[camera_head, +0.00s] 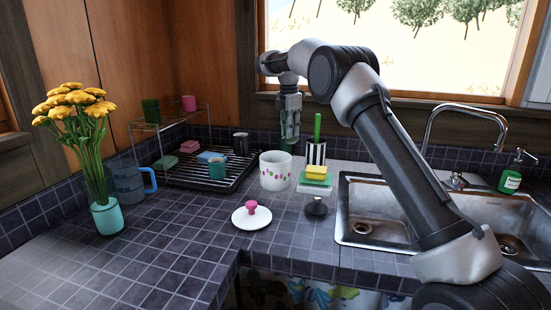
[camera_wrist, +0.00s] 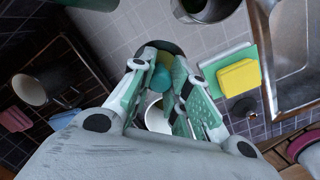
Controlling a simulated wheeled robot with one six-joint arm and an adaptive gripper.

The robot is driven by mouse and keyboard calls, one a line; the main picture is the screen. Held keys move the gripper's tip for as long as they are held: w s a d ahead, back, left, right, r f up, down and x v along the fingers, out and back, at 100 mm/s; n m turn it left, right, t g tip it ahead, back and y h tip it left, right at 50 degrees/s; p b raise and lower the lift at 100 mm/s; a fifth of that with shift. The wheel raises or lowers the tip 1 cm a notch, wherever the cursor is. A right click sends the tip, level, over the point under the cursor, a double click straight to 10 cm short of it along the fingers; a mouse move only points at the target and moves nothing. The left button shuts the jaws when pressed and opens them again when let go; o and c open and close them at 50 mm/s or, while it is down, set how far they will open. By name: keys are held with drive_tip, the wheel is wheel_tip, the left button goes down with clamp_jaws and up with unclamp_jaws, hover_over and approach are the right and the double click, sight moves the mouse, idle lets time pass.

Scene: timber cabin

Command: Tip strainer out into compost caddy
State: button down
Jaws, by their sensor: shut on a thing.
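My gripper (camera_head: 290,136) is raised above the counter, over or slightly behind the white pot with coloured dots (camera_head: 275,172), which looks like the compost caddy. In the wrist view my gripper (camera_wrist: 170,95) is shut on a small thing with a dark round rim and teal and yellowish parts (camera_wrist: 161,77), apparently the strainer. The fingers cover much of it, and its exact tilt is unclear. The white caddy (camera_wrist: 157,118) shows below it, between the fingers. A white lid with a pink knob (camera_head: 251,216) lies on the counter in front of the caddy.
A yellow sponge (camera_head: 316,172) on a green pad, a striped brush holder (camera_head: 316,153) and a small black item (camera_head: 316,207) stand right of the caddy. The sink (camera_head: 375,205) is farther right. A dish rack (camera_head: 190,172) stands left.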

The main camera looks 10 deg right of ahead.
sight(287, 141)
drive_tip(key=shift+s+a+r+t+h, duration=0.1)
drive_tip(key=shift+s+a+t+h, duration=0.45)
drive_tip(key=shift+s, duration=0.25)
drive_tip(key=shift+s+a+r+t+h, duration=0.1)
drive_tip(key=shift+s+a+t+h, duration=0.35)
drive_tip(key=shift+s+a+t, duration=0.3)
idle(0.5)
drive_tip(key=shift+s+a+t+h+p, duration=0.2)
drive_tip(key=shift+s+a+t+h, duration=0.35)
drive_tip(key=shift+s, duration=0.25)
drive_tip(key=shift+s+a+t+h+p, duration=0.15)
drive_tip(key=shift+s+a+t+h, duration=0.3)
drive_tip(key=shift+s+t, duration=0.3)
idle(0.5)
drive_tip(key=shift+s+a+t+h, duration=0.4)
drive_tip(key=shift+s+t, duration=0.1)
drive_tip(key=shift+t, duration=0.1)
idle(0.6)
drive_tip(key=shift+s+a+f+t+h+p, duration=0.15)
drive_tip(key=shift+s+a+t+h+p, duration=0.1)
drive_tip(key=shift+t+h+p, duration=0.3)
drive_tip(key=shift+s+a+f+t+h+p, duration=0.2)
drive_tip(key=shift+t+h, duration=0.25)
drive_tip(key=shift+t, duration=0.3)
idle(1.4)
